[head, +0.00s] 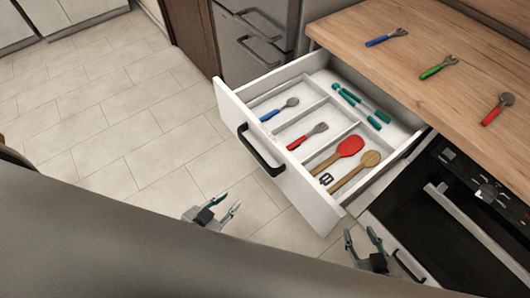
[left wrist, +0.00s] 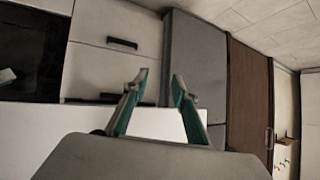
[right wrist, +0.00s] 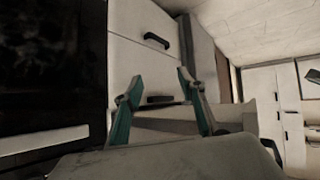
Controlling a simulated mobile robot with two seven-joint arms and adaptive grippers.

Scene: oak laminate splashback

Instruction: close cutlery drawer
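The cutlery drawer (head: 283,158) is white and stands pulled open below the wooden counter, with a black bar handle (head: 260,150) on its front. Inside lie a blue-handled spoon (head: 280,109), a red-handled fork (head: 308,136), teal-handled tongs (head: 362,106), a red spatula (head: 348,147) and a wooden spoon (head: 366,162). My left gripper (head: 233,206) is open and empty, in front of the drawer front and apart from it. My right gripper (head: 360,236) is open and empty, near the drawer's near right corner and the oven. The left wrist view shows open fingers (left wrist: 160,88); the right wrist view does too (right wrist: 158,85).
Blue, green and red-handled utensils (head: 438,67) lie on the counter (head: 400,60). A black oven (head: 450,215) with a bar handle stands right of the drawer. A grey cabinet (head: 250,45) stands beyond it. The tiled floor (head: 120,120) to the left is clear.

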